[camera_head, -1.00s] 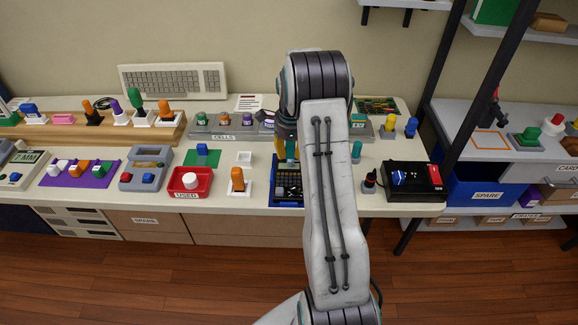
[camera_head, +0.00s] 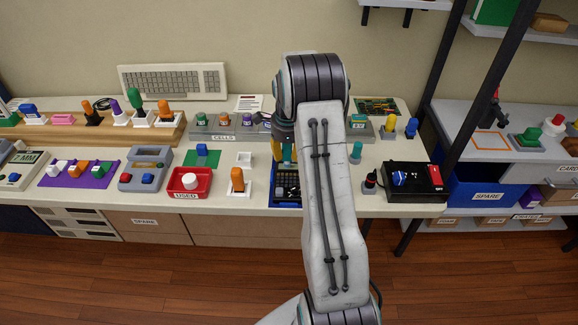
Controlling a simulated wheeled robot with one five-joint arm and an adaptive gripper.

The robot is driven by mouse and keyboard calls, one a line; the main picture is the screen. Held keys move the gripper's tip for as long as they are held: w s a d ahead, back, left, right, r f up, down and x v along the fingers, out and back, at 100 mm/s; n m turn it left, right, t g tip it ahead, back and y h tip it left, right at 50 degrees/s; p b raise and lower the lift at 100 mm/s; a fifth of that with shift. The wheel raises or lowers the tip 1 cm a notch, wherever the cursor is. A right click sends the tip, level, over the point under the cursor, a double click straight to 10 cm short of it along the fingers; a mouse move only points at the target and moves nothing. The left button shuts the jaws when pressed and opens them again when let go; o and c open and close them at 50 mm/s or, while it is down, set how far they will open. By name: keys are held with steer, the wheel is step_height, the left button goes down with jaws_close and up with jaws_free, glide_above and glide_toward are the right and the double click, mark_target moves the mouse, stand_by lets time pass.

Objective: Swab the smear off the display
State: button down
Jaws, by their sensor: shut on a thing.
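My gripper (camera_head: 283,150) points down at the middle of the bench, partly hidden behind my own arm. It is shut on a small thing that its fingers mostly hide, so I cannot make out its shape. Right below is a blue handheld (camera_head: 273,196) with dark keys, partly covered by the arm. Its display and any smear on it are hidden or too small to tell. I cannot tell whether the held thing touches the handheld.
Left of the handheld stand an orange-handled piece (camera_head: 237,178) and a red USED tray (camera_head: 190,195) holding a white piece. Behind is a grey CELLS rack (camera_head: 205,134). To the right stand a teal peg (camera_head: 356,150) and a black box (camera_head: 412,183) with a red part.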

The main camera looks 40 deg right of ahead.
steer(key=shift+d, duration=0.1)
steer(key=shift+s+d, duration=0.9)
steer(key=shift+d, duration=0.2)
steer(key=shift+w+a+f, duration=0.15)
steer(key=shift+w+a, duration=0.75)
steer(key=shift+a, duration=0.3)
steer(key=shift+s+d, duration=0.1)
steer(key=shift+d, duration=0.05)
steer(key=shift+s+d+b, duration=0.35)
steer(key=shift+s+d, duration=0.45)
steer(key=shift+d, duration=0.25)
